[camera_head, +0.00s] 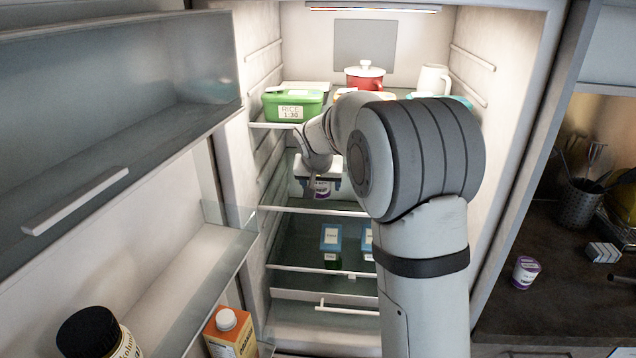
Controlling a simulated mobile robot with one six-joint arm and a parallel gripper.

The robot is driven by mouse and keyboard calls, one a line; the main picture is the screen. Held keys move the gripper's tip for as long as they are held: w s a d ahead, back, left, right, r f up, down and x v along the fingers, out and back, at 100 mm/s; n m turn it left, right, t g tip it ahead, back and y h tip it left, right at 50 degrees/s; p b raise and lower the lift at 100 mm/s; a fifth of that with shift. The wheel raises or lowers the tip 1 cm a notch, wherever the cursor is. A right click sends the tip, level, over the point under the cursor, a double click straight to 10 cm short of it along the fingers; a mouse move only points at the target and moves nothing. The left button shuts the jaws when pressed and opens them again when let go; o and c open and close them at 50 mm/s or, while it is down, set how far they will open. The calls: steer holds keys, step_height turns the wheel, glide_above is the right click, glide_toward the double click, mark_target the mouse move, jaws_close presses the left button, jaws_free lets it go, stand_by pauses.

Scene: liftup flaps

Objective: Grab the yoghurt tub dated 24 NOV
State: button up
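My arm reaches into the open fridge, and my gripper (319,184) points down at the middle shelf level. A small white and purple tub (323,191) shows at the fingers, partly hidden by them. I cannot tell whether the fingers press on it or only stand around it. Another white and purple tub (524,272) stands on the dark counter at the right, outside the fridge. The dates on both tubs are too small to read. My arm hides the right part of the shelves.
A green box (293,105) labelled RICE 1.30, a red pot (365,76) and a white jug (433,80) stand on the top shelf. Blue-topped packs (331,238) sit lower. The open door at the left holds a dark-capped jar (93,333) and an orange carton (230,335).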

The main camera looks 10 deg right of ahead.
steer(key=c, duration=0.9)
steer(key=shift+r, duration=0.1)
